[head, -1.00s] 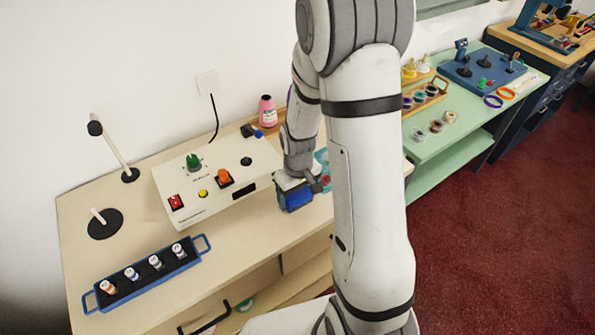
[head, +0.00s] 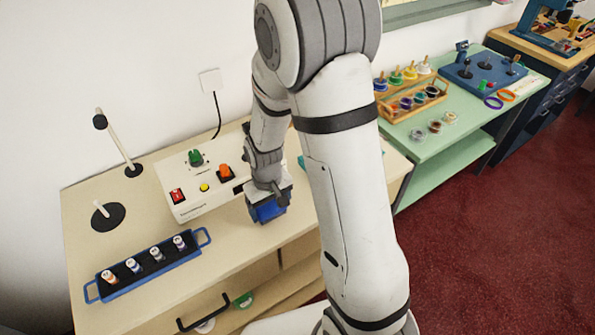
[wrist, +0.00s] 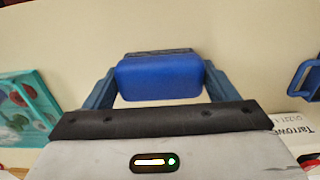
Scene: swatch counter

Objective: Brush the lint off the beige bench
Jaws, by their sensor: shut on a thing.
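The beige bench (head: 85,240) runs along the wall; its bare top also fills much of the wrist view (wrist: 260,35). My gripper (head: 268,198) is low over the bench, just in front of the white control box. It is shut on a blue block-shaped brush (head: 268,211). In the wrist view the brush (wrist: 158,78) sits between the two blue-grey fingers, with a dark strip along its far side. Its underside is hidden, and I cannot tell whether it touches the bench. I can make out no lint in either view.
A white control box (head: 178,178) stands right behind my gripper. A blue tray (head: 91,292) with several vials sits at the front left. A post stand (head: 108,217) is at the back left. Bench between vial tray and brush is clear.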

